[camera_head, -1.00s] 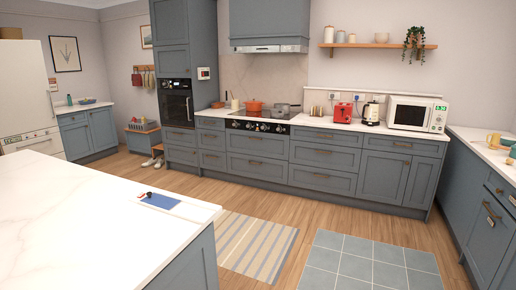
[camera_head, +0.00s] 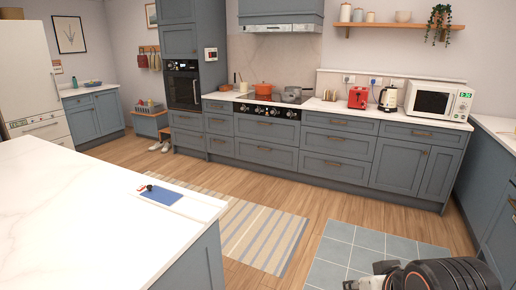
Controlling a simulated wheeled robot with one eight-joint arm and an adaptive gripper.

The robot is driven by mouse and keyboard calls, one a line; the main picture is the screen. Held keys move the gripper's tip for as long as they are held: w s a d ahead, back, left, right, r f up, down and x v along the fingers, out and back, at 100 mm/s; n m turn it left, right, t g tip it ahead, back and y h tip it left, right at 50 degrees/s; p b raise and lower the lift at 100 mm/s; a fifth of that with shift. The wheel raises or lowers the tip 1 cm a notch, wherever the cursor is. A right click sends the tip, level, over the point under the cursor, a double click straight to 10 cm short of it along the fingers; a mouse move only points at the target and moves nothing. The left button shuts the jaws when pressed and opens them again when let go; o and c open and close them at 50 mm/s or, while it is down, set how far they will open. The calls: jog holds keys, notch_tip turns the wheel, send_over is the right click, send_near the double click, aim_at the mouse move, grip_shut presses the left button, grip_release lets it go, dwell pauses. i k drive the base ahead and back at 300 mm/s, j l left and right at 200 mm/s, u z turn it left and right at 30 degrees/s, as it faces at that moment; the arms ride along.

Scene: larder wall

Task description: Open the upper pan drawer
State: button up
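The wide upper pan drawer (camera_head: 265,130) is under the hob in the far run of blue-grey cabinets. It is shut, its front flush with its neighbours, and has a small brass-coloured handle (camera_head: 264,124). A similar lower drawer (camera_head: 266,153) is shut below it. Part of my arm, dark and rounded with a grey section, shows at the bottom right, far from the drawer. My gripper's fingers cannot be made out in this view.
A white-topped island (camera_head: 85,215) fills the left foreground. Wooden floor, a striped rug (camera_head: 252,236) and a grey-blue tiled mat (camera_head: 350,252) lie between it and the cabinets. An orange pot (camera_head: 263,88) stands on the hob. Another counter runs along the right.

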aim_at(280, 131)
jog(key=i, duration=4.6)
jog(key=i+l+u, duration=0.15)
jog(key=i, duration=0.5)
jog(key=i+l+u, duration=0.2)
jog(key=i, duration=0.45)
jog(key=j, duration=0.1)
